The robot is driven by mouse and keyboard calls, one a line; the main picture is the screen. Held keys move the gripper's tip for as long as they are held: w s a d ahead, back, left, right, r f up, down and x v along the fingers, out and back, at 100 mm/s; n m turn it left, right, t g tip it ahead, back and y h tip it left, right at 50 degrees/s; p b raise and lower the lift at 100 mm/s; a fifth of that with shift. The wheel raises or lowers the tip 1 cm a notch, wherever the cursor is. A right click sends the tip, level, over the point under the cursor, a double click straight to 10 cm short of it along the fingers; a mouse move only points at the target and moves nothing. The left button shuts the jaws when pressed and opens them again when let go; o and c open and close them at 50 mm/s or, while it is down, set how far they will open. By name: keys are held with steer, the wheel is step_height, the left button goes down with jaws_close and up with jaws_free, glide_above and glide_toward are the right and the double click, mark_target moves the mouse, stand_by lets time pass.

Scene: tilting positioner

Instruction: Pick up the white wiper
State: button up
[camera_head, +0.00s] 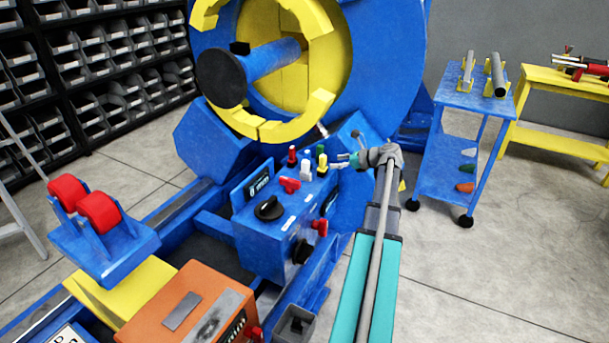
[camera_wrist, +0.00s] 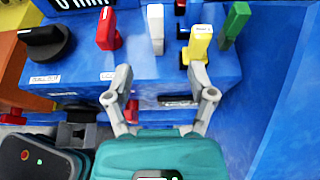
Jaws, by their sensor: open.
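A slim white upright piece, which looks like the white wiper (camera_head: 306,164), stands on the top of the blue control box (camera_head: 275,235). In the wrist view it shows at the top centre (camera_wrist: 156,28), between a red piece (camera_wrist: 107,30) and a yellow piece (camera_wrist: 199,45). My gripper (camera_head: 347,146) is to the right of these pieces in the head view. In the wrist view its two fingers (camera_wrist: 160,75) are spread, with nothing between the tips. The white piece is ahead of the fingers and apart from them.
A green piece (camera_wrist: 235,22) stands right of the yellow one. Black knobs (camera_head: 269,208) and red handles stick out of the box. The large blue and yellow positioner (camera_head: 385,60) rises behind. A blue cart (camera_head: 450,105) stands at the right, with a small pale item on its lower shelf.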

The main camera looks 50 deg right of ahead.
mark_target(309, 166)
steer(key=b+x, duration=0.2)
steer(key=x, duration=0.5)
steer(key=shift+f+b, duration=0.1)
steer(key=shift+b, duration=0.25)
steer(key=shift+w+a+f, duration=0.1)
steer(key=shift+w+a, duration=0.05)
steer(key=shift+w, duration=0.3)
steer(key=b+x, duration=0.1)
steer(key=x, duration=0.1)
steer(key=b+x, duration=0.1)
steer(key=x, duration=0.1)
steer(key=shift+s+a+f, duration=0.1)
steer(key=shift+a+f, duration=0.15)
steer(key=shift+f, duration=0.05)
steer(key=shift+w+a+f, duration=0.15)
steer(key=shift+w, duration=0.3)
jaws_close()
